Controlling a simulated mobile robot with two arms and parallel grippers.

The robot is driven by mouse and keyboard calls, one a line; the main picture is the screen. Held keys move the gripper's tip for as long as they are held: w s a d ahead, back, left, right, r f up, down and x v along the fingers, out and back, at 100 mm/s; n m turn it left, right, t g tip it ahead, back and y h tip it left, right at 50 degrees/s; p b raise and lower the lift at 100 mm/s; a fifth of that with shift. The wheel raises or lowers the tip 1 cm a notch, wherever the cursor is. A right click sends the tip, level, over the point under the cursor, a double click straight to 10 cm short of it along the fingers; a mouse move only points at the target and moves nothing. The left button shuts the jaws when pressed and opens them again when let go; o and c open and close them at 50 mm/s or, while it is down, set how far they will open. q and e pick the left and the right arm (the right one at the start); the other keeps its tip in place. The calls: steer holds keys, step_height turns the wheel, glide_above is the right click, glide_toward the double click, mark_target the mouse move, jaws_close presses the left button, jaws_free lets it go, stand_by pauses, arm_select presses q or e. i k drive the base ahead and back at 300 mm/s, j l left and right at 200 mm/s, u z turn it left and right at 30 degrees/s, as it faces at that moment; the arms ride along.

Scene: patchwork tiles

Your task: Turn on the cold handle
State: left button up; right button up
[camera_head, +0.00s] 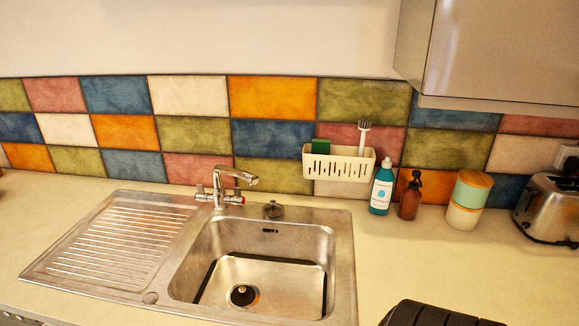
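A chrome mixer tap (221,182) stands upright at the back of the steel sink, its spout turned to the right and over the basin. A small lever handle (200,191) sits on the left side of its base. Another handle (237,197) sits on the right side, with a little red near it. Any cold marking is too small to make out. No water shows coming from the spout. Neither of my grippers' fingers is in view. A black ribbed shape at the bottom right edge may be part of my arm.
The sink's basin (262,287) is empty, with a ribbed drainboard (120,245) on its left. A cabinet (500,50) overhangs there.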

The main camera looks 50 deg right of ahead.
mark_target(200, 197)
steer(key=z, duration=1.3)
